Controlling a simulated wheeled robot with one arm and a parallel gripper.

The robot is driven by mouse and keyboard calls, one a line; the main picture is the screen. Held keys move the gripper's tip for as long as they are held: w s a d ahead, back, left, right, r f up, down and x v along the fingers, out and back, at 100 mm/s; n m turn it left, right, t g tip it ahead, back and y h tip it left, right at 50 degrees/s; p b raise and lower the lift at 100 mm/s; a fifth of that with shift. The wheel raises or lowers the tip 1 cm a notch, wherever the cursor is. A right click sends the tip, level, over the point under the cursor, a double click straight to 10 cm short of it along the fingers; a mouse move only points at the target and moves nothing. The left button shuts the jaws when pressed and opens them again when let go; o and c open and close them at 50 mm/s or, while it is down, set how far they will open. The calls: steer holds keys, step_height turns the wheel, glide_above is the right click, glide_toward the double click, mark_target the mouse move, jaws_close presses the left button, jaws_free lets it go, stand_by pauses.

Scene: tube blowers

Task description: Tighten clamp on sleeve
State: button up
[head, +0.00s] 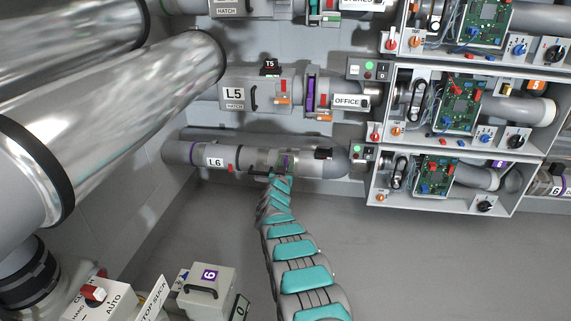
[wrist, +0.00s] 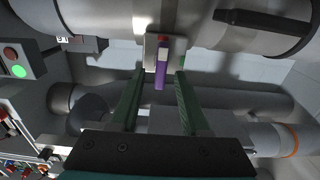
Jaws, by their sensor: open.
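The grey L6 tube (head: 190,153) runs level along the wall, and my arm reaches up to its middle. In the wrist view the tube (wrist: 110,22) crosses the top, with a dark seam band at its middle. A purple lever with a red end (wrist: 160,70), likely the clamp's, sits on a pale plate (wrist: 151,45) below this band. My gripper (wrist: 161,75) is open, its two green fingers on either side of the lever with gaps visible. I cannot tell whether the lever is tight. In the head view my gripper (head: 283,164) partly hides this spot.
A dark handle (wrist: 262,22) stands out on the tube at the right. A box with green and red buttons (wrist: 20,62) is at the left. Open control boxes (head: 440,180) stand right of the tube. The floor (head: 420,270) below is clear.

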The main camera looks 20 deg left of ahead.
steer(key=shift+w, duration=0.15)
jaws_close()
stand_by(0.4)
